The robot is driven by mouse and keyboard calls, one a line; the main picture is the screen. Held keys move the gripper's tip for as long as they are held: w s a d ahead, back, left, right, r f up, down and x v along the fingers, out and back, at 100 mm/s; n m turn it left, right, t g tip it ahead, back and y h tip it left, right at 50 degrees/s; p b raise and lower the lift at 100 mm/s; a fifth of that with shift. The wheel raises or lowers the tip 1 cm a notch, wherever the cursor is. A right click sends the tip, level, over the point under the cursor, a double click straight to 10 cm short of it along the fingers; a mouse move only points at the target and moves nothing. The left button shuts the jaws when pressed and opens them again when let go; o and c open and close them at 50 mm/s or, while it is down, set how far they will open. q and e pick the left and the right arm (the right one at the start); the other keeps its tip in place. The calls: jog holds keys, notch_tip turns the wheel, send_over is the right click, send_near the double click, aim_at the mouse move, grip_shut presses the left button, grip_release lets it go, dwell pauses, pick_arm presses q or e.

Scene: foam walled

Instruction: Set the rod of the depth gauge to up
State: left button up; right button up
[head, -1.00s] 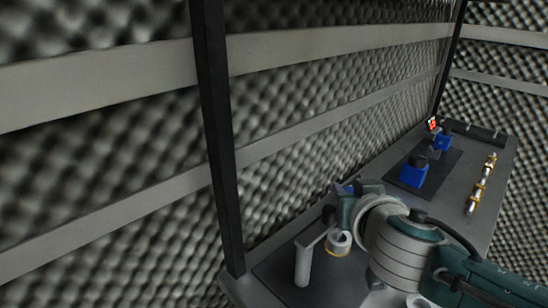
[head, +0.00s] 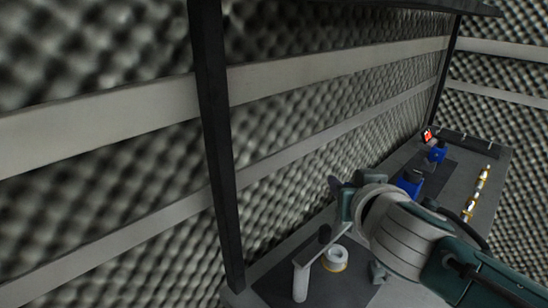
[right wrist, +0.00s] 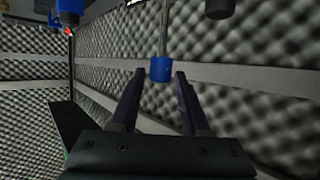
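A thin grey rod (right wrist: 164,32) with a blue knob (right wrist: 161,69) at its end shows in the right wrist view; I take it to be the depth gauge's rod. My right gripper (right wrist: 157,76) is open, its two dark fingers pointing at the knob, one on each side, with visible gaps. I cannot tell how deep the knob is between the fingertips. In the head view my right gripper (head: 336,186) is above the table, left of its wrist, and hides the rod and knob. My left gripper is not in view.
A white post (head: 301,281) with an arm and a pale ring (head: 335,256) stand on the near end of the table. Blue devices (head: 409,184) and a row of brassy fittings (head: 477,195) are farther back. A foam wall (head: 285,190) runs close along the left.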

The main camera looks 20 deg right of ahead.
jog(key=shift+o, duration=0.8)
jog(key=shift+f, duration=0.1)
jog(key=shift+s, duration=0.2)
jog(key=v, duration=0.9)
jog(key=shift+s+a, duration=0.2)
jog(key=shift+s, duration=0.05)
